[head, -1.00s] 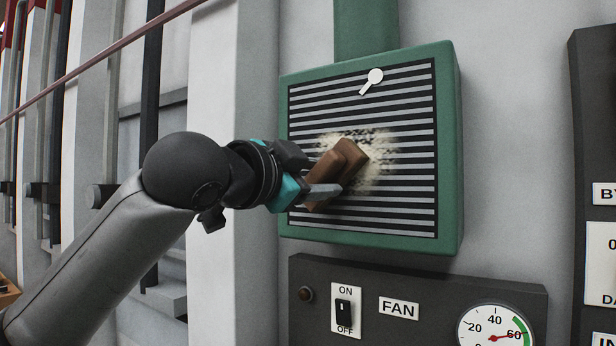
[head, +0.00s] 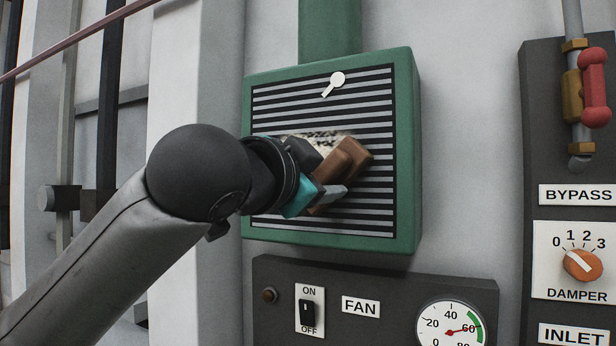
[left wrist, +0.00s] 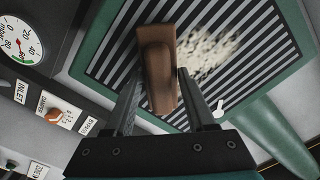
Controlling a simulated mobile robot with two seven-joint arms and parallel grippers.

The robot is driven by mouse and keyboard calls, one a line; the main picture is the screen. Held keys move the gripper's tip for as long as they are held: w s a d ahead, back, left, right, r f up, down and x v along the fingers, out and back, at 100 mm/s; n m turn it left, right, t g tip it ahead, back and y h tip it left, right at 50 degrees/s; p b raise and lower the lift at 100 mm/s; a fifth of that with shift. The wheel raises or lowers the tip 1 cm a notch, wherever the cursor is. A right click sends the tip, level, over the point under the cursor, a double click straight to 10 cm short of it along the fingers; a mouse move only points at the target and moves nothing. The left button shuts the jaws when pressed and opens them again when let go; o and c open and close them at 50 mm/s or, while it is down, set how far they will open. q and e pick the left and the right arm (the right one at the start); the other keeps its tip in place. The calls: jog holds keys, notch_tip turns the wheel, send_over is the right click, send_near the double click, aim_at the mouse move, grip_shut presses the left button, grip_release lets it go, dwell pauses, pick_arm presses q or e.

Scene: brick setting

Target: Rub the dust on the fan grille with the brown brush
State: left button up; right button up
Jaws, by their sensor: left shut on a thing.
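The fan grille (head: 376,205) is black with grey slats in a green housing. A pale, speckled dust patch (head: 318,138) lies on its middle and shows up and left of the brush; it also shows in the left wrist view (left wrist: 206,52), beside the brush. My left gripper (head: 324,180) is shut on the brown brush (head: 350,160), which is tilted in front of the grille, right of the visible dust. In the left wrist view the brush (left wrist: 158,75) sits between both fingers. I cannot tell if it touches the slats. My right gripper is not in view.
A white knob (head: 334,83) sits on the upper grille. Below is a dark FAN panel (head: 390,285) with a switch (head: 307,311) and gauge (head: 450,328). At right, another dark panel holds a red-handled valve (head: 594,88) and an orange DAMPER knob (head: 582,264).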

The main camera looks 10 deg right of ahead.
aim_at(346, 160)
pick_arm(q)
jog(key=shift+s+d, duration=0.55)
jog(key=shift+d, duration=0.2)
jog(key=shift+s+d, duration=0.55)
jog(key=shift+d, duration=0.2)
jog(key=shift+r+p, duration=0.95)
jog(key=shift+r, duration=0.1)
jog(key=shift+w+a+p, duration=0.15)
jog(key=shift+w+a, duration=0.45)
jog(key=shift+a, duration=0.2)
jog(key=shift+w+a+p, duration=0.15)
jog(key=shift+w+a, duration=0.45)
jog(key=shift+a, duration=0.15)
jog(key=shift+w+a+r+p, duration=0.95)
jog(key=shift+w+a+p, duration=1)
jog(key=shift+w+a, duration=1.8)
jog(key=shift+s+d, duration=2.5)
jog(key=shift+d, duration=0.2)
jog(key=shift+s+d, duration=2.45)
jog(key=shift+d, duration=0.2)
jog(key=shift+a, duration=0.1)
